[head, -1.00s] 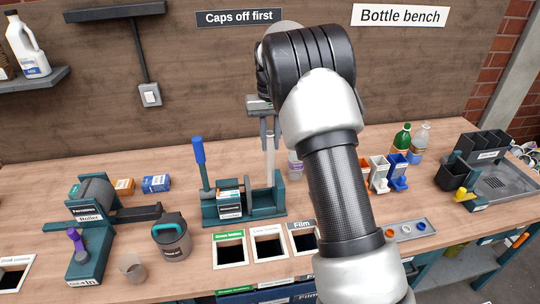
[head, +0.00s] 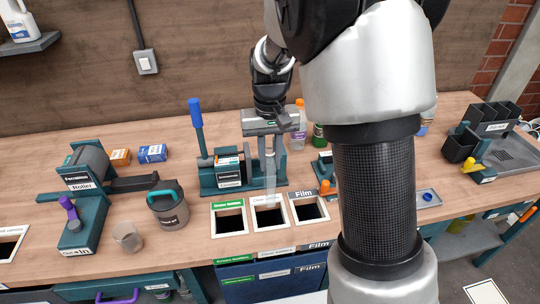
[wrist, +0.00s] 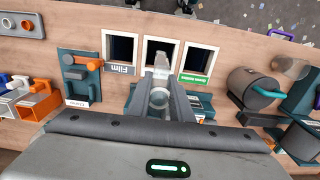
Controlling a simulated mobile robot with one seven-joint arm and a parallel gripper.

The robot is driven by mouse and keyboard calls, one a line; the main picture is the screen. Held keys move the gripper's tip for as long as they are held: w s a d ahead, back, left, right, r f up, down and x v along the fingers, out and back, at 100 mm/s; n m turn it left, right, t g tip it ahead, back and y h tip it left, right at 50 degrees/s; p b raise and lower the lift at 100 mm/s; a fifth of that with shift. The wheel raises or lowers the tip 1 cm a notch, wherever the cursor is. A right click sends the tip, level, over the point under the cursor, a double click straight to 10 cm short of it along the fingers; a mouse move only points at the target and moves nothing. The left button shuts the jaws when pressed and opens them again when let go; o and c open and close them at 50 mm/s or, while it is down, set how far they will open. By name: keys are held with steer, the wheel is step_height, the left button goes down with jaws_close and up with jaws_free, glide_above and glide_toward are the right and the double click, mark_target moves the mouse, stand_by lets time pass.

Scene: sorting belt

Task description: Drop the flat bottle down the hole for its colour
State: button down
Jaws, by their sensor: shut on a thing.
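My gripper (head: 268,145) is shut on the flat bottle (head: 270,180), which is clear and colourless and hangs upright and thin. In the wrist view the bottle (wrist: 161,68) sticks out from between the fingers (wrist: 163,100). Its lower end overlaps the middle hole (head: 268,226), whose label seems to read "Clear". The bottle looks above this hole; how far its end is from the rim I cannot tell. The green bottles hole (head: 229,222) is to the left and the film hole (head: 308,211) to the right in the head view.
The capping press (head: 228,172) with a blue lever stands just behind the holes. A roller machine (head: 88,165) and a dark jug (head: 168,208) are to the left. My arm hides part of the right side.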

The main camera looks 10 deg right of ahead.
mark_target(270, 147)
step_height(270, 147, down, 11)
steer(key=b, duration=0.7)
steer(key=c, duration=1.5)
jaws_free()
step_height(270, 147, up, 16)
steer(key=shift+r+p, duration=0.25)
steer(key=shift+p, duration=0.85)
steer(key=shift+r, duration=0.45)
